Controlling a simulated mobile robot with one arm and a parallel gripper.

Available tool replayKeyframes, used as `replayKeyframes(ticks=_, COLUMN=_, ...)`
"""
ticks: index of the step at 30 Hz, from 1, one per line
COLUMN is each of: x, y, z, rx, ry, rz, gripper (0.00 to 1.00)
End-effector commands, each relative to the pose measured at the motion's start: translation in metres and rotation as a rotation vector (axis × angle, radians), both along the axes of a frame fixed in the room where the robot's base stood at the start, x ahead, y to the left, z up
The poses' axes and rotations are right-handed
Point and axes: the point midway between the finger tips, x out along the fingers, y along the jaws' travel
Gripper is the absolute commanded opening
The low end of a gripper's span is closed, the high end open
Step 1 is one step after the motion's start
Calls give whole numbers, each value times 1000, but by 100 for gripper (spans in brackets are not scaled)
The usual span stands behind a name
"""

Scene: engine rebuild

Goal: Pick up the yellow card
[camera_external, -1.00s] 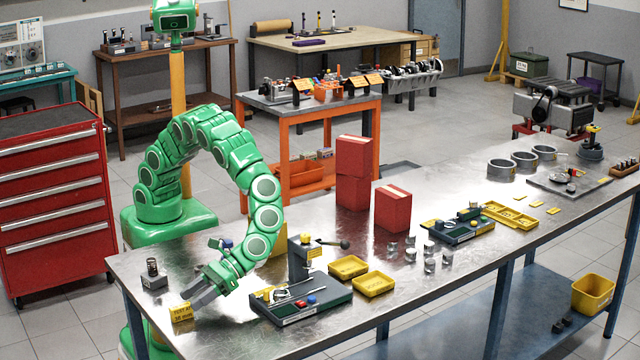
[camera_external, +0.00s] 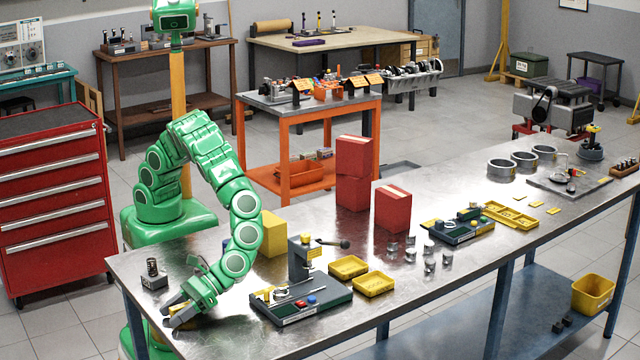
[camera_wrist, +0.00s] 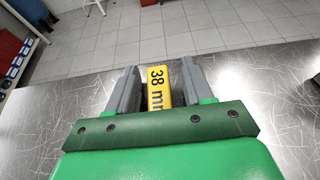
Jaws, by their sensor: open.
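The yellow card (camera_wrist: 157,90) shows in the wrist view between the two grey fingers of my gripper (camera_wrist: 161,78). The dark print "38 mm" is readable on it. The fingers stand open, one on each side of the card, with a gap at least on the right. In the external view my gripper (camera_external: 167,311) is low over the near left corner of the metal bench and hides most of the card. I cannot tell there whether the fingers touch the card.
A dark test fixture (camera_external: 300,302) with a post stands right of my gripper. A small spring on a block (camera_external: 153,275) stands behind it. Yellow trays (camera_external: 373,284) and red blocks (camera_external: 393,208) are farther right. The bench's front edge is close.

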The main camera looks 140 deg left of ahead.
Motion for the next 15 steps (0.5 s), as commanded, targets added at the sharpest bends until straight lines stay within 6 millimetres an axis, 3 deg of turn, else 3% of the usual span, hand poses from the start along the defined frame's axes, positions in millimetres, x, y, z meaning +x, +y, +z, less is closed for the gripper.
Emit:
replayKeyframes(ticks=2, x=0, y=0, z=0, rx=0, ry=0, rz=0, gripper=50)
replayKeyframes(ticks=12, x=0, y=0, z=0, rx=0, ry=0, rz=0, gripper=0)
replayKeyframes(ticks=15, x=0, y=0, z=0, rx=0, ry=0, rz=0, gripper=0)
